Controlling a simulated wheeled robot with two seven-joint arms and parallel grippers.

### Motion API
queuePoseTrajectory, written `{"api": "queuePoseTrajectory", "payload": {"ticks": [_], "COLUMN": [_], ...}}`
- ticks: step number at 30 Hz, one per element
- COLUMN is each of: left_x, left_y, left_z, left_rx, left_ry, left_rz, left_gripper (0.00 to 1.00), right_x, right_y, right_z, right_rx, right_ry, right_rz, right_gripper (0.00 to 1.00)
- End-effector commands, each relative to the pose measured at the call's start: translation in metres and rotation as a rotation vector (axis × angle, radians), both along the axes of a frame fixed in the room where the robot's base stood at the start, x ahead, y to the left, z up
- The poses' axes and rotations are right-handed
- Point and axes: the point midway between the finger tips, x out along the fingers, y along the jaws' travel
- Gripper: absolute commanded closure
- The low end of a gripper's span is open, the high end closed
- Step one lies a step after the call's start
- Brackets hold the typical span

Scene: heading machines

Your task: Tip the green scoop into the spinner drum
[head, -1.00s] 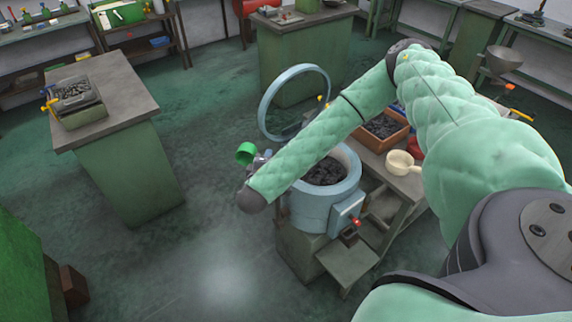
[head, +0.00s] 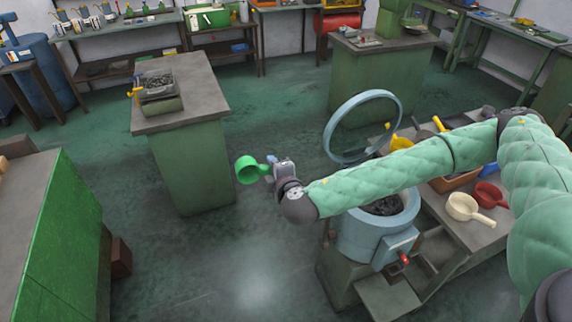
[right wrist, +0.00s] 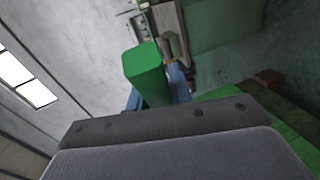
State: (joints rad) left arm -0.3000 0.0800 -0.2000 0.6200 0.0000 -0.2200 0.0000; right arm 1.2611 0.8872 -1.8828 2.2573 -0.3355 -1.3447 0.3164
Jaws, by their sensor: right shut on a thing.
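The green scoop (head: 246,170) is in my right gripper (head: 271,167), held in the air left of the spinner drum (head: 371,236) in the head view. The gripper is shut on its handle, and the scoop's round cup points left, away from the drum. I see no load in the cup, but it is too small to be sure. The light blue drum is open at the top and holds dark pieces. Its ring-shaped cover (head: 335,116) stands raised behind it. In the right wrist view the green scoop (right wrist: 147,72) shows between blue fingers. My left gripper is out of view.
The bench (head: 465,238) beside the drum carries a cream scoop (head: 463,207), a red scoop (head: 489,193) and an orange-brown bin. A green cabinet (head: 185,160) with a tray of dark pieces (head: 160,104) stands left. Open floor lies below the scoop.

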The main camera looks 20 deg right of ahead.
Motion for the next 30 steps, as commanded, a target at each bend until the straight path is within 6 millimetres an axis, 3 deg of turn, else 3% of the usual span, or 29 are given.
{"api": "queuePoseTrajectory", "payload": {"ticks": [6, 15, 24, 30], "left_x": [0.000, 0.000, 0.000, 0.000], "left_y": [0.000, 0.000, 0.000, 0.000], "left_z": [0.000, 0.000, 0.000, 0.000], "left_rx": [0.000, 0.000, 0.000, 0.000], "left_ry": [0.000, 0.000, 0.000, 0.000], "left_rz": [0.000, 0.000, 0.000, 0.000], "left_gripper": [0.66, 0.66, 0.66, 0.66], "right_x": [-0.004, -0.007, -0.007, -0.004], "right_y": [0.034, 0.068, 0.085, 0.086], "right_z": [0.002, 0.010, 0.019, 0.024], "right_rx": [0.004, 0.003, 0.004, 0.002], "right_ry": [0.003, 0.003, 0.003, 0.003], "right_rz": [0.048, 0.096, 0.119, 0.118], "right_gripper": [1.00, 1.00, 1.00, 1.00]}}
